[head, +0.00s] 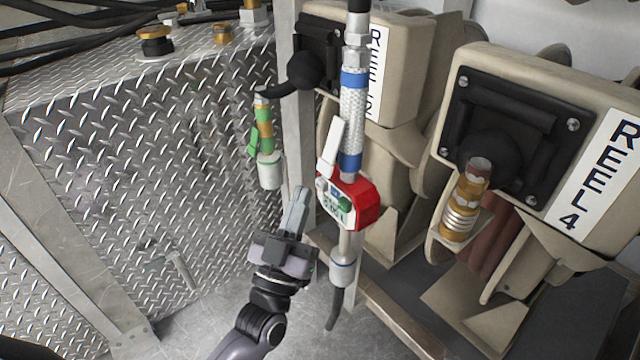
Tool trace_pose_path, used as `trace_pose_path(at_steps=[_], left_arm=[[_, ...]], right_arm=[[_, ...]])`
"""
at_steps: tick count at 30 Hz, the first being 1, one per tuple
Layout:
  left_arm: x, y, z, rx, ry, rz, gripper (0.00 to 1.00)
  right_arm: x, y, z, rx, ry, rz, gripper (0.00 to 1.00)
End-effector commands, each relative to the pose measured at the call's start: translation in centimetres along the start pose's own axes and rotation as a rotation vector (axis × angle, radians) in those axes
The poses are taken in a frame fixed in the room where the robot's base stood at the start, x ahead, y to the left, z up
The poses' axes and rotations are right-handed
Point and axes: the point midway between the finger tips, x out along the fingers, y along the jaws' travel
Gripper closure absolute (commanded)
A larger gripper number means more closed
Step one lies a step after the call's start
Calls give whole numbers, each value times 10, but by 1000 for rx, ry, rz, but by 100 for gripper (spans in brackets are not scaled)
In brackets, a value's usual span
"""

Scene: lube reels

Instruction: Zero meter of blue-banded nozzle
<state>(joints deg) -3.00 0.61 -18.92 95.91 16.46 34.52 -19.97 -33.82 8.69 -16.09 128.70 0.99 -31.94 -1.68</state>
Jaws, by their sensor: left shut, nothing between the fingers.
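The blue-banded nozzle (352,125) hangs upright in the middle of the head view, with blue bands above and below a white braided hose section. Its red meter (365,203) has a small display and a green button (344,205) on its face. A white lever stands at the meter's upper left. My left gripper (300,192) is shut and empty, its fingertips just left of the meter and pointing up. I cannot tell whether they touch it. The display's reading is too small to make out. My right gripper is not in view.
A green-banded nozzle (265,140) hangs behind to the left, by the diamond-plate tank (130,150). Beige reel housings, one marked REEL 4 (600,175), stand at the right with a brass fitting (465,205). Open floor (220,320) shows below left.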

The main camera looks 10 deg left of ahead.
Motion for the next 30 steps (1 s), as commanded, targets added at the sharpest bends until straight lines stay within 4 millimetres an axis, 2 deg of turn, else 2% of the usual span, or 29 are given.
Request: trace_pose_path(at_steps=[15, 30], left_arm=[[-31, -23, -24, 1, -1, 0, 100], [-32, -24, -24, 1, 0, 0, 100]], right_arm=[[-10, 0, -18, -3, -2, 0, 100], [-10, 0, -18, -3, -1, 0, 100]])
